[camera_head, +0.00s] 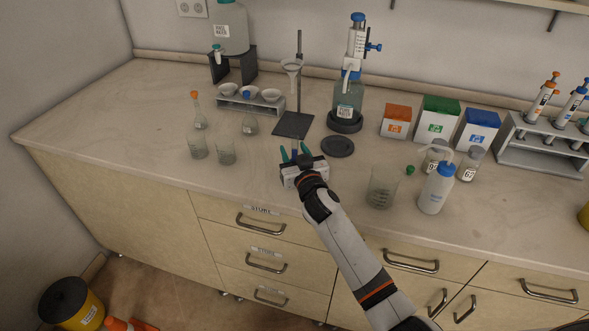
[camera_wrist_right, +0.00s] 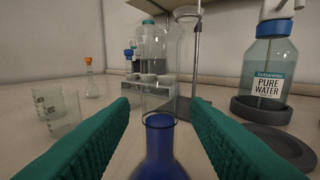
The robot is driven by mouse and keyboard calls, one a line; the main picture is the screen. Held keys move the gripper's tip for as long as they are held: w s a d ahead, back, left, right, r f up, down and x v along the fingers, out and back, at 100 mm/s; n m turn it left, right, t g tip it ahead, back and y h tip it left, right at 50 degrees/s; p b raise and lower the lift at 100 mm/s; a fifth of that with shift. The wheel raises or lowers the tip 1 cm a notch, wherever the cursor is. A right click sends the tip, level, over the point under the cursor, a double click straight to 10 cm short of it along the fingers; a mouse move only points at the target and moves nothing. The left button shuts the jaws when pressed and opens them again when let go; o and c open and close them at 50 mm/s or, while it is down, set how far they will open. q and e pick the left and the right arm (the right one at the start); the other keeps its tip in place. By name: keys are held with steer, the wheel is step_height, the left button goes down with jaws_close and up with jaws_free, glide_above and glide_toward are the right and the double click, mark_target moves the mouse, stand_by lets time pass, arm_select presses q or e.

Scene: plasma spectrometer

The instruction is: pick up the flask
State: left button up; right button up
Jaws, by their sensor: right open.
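A flask of dark blue liquid (camera_wrist_right: 160,150) with a clear round mouth stands between the green fingers of my right gripper (camera_wrist_right: 160,125) in the wrist view. The fingers are open, one on each side of the flask, with a gap on both sides. Its lower part is cut off by the picture's edge. In the head view my right gripper (camera_head: 295,153) is low over the bench and hides most of the flask. My left gripper is not in view.
Two glass beakers (camera_head: 226,152) and an orange-capped flask (camera_head: 199,118) stand to the left. A funnel stand (camera_head: 298,85), water dispenser (camera_head: 346,98) and dark disc (camera_head: 338,146) are behind. A beaker (camera_head: 383,188) and wash bottle (camera_head: 436,188) stand to the right.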

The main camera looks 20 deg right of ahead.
jaws_close()
steer(key=shift+r, duration=0.15)
step_height(320, 180, up, 10)
steer(key=shift+p, duration=0.3)
stand_by(0.4)
